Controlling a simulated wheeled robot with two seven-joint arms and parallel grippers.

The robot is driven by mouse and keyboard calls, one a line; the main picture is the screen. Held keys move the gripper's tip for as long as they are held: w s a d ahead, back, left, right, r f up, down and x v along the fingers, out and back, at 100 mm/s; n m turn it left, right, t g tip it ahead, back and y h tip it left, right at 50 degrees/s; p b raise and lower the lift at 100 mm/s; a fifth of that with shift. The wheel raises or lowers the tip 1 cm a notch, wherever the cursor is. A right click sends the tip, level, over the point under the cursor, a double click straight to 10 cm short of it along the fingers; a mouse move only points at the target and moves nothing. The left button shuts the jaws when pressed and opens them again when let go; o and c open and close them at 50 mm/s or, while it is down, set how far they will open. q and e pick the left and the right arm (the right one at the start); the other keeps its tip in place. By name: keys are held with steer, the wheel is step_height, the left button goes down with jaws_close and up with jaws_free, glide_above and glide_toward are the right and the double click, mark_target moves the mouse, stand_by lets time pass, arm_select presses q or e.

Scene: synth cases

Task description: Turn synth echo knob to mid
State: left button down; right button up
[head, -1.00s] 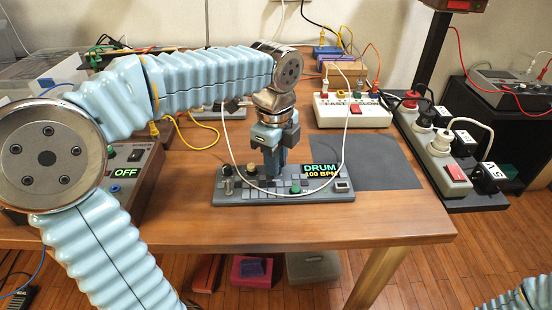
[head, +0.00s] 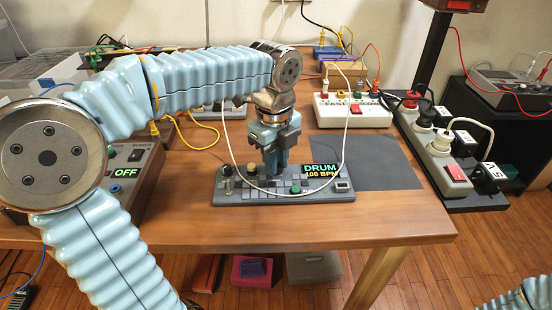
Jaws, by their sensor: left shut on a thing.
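A grey synth panel (head: 312,196) lies on the wooden table, with a lit display (head: 321,171) reading DRUM 100 BPM. A dark knob (head: 228,170) and a tan knob (head: 252,169) stand at its left back. My left gripper (head: 274,172) points down at the panel, right of the tan knob. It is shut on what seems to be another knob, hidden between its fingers. The knob labels and pointer marks are too small to read. My right gripper is out of view.
A white cable (head: 345,140) loops over the panel. A dark grey mat (head: 375,163) lies to the right, bare. A box with a display reading OFF (head: 125,173) is at the left. A white box with a red switch (head: 352,112) and a power strip (head: 436,150) stand behind and right.

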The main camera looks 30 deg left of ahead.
arm_select(q)
steer(key=c, duration=1)
jaws_free()
steer(key=r, duration=1.3)
steer(key=shift+s+r, duration=0.2)
steer(key=shift+r, duration=0.2)
